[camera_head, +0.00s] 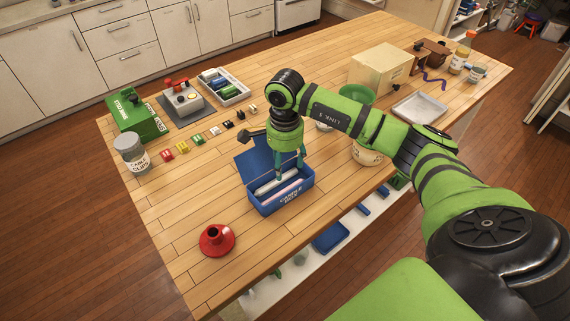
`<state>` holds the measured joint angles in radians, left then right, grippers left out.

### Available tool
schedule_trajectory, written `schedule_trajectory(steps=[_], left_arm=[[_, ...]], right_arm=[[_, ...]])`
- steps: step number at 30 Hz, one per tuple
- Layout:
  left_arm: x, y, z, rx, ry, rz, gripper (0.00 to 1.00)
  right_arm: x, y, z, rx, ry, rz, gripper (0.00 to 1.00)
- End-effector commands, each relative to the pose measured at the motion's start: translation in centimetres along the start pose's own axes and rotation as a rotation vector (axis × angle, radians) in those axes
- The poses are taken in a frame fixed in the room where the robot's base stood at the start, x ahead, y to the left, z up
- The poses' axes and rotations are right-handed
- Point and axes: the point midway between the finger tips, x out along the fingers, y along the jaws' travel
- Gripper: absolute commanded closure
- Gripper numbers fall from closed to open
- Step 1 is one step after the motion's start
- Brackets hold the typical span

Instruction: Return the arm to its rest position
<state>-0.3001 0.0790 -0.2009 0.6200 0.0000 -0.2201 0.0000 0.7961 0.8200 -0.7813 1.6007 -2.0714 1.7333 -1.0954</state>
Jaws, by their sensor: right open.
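My right arm reaches in from the right across the wooden table (225,205). Its gripper (291,170) points down, open, over the open blue candle box (285,204) near the table's middle. The fingertips are at or just above the box opening; I cannot tell whether they touch anything inside. Pale candles (272,187) lie in the box, and its lid stands raised at the back left. The gripper partly hides the box's far side. My left gripper is not in view.
A red candle holder (217,239) stands front left. A jar (131,152), green box (137,117), small coloured blocks (183,147) and a tray (220,88) lie farther back. A green bowl (355,95), cream box (381,69) and metal tray (419,106) stand near my arm.

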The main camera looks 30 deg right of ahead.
Motion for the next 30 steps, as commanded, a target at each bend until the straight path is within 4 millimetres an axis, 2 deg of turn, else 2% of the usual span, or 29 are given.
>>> schedule_trajectory(steps=[1, 4, 18, 21, 23, 26, 29, 30], left_arm=[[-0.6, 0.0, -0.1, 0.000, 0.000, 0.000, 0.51], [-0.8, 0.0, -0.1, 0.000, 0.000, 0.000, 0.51], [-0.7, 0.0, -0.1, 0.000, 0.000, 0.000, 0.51], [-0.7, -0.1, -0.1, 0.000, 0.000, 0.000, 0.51], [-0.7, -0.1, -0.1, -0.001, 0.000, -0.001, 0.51], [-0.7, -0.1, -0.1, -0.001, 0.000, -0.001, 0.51], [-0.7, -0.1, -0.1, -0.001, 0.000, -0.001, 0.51], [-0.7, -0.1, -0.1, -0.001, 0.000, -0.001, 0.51]], right_arm=[[-0.8, 0.0, 0.0, 0.000, 0.000, 0.000, 0.39], [-1.3, 0.0, 0.0, -0.001, 0.000, 0.001, 0.39], [-1.3, 0.0, 0.0, -0.001, -0.001, 0.001, 0.39], [-1.1, 0.0, 0.6, -0.003, -0.020, -0.005, 0.39], [-0.7, -0.1, 2.0, -0.006, -0.065, -0.020, 0.39], [0.0, -0.4, 6.7, -0.003, -0.224, -0.064, 0.39], [-0.3, -0.3, 13.8, 0.036, -0.486, -0.114, 0.39], [-1.0, -0.2, 16.8, 0.068, -0.612, -0.129, 0.39]])
